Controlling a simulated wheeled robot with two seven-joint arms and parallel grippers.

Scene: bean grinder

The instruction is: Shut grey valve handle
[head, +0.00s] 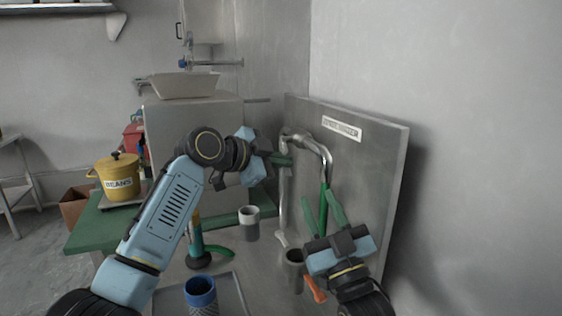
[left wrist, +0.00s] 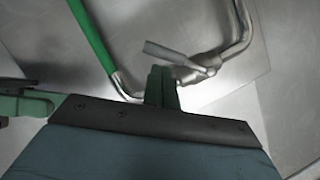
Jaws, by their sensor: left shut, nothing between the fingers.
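The grey valve handle (left wrist: 172,53) shows in the left wrist view as a short flat lever on the joint of a bent metal pipe (left wrist: 232,42). My left gripper (left wrist: 162,85) is shut and empty, its fingertips just below the handle in that view; I cannot tell if they touch it. In the head view my left gripper (head: 284,160) is at the upper left part of the pipe (head: 317,146), and the handle cannot be made out there. My right gripper (head: 319,200) is lower right, with its green fingers apart and nothing seen between them.
A grey panel labelled sign (head: 342,128) stands behind the pipe. A green tube (left wrist: 92,38) runs along one pipe end. Below stand a dark cup (head: 293,270), a white-rimmed cup (head: 249,224) and a blue cup (head: 201,298). A yellow bean pot (head: 118,177) is at left.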

